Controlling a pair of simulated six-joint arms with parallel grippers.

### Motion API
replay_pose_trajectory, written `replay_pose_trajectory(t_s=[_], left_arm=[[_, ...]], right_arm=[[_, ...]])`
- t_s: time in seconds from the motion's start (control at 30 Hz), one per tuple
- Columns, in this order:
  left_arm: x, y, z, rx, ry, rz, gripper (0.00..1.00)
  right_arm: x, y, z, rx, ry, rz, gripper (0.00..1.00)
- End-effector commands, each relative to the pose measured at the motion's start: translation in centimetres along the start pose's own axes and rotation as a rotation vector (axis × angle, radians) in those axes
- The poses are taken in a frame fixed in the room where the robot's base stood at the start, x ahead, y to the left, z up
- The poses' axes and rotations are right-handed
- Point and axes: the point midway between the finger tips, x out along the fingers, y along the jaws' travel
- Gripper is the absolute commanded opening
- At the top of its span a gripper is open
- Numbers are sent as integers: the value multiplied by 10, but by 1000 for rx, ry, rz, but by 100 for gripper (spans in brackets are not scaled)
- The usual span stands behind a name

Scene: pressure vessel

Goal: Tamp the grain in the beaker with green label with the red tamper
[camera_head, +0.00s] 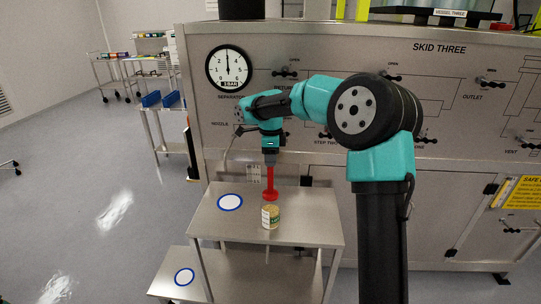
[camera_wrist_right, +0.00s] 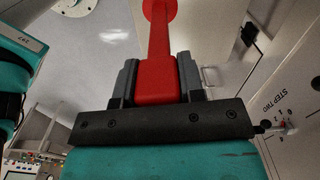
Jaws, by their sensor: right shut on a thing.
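The red tamper (camera_head: 270,182) is upright in my right gripper (camera_head: 269,162), which is shut on its handle, with the wide foot pointing down. In the right wrist view the tamper (camera_wrist_right: 162,45) sits between both fingers (camera_wrist_right: 157,82), its round foot at the top edge. The beaker (camera_head: 270,217) holds tan grain and shows a pale label with some green. My left gripper is not in view.
The steel table (camera_head: 310,220) has a blue-ringed white disc (camera_head: 230,202) left of the beaker. A lower shelf bears another ringed disc (camera_head: 184,277). The skid panel (camera_head: 440,80) with valve handles and a gauge (camera_head: 228,67) rises behind the table.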

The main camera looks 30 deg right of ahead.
Motion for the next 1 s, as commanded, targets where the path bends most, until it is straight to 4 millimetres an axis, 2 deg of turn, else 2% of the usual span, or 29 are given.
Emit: replay_pose_trajectory(t_s=[0.7,1.0], left_arm=[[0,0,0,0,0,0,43],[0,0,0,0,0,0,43]], right_arm=[[48,0,0,0,1,1,0],[55,0,0,0,0,0,0]])
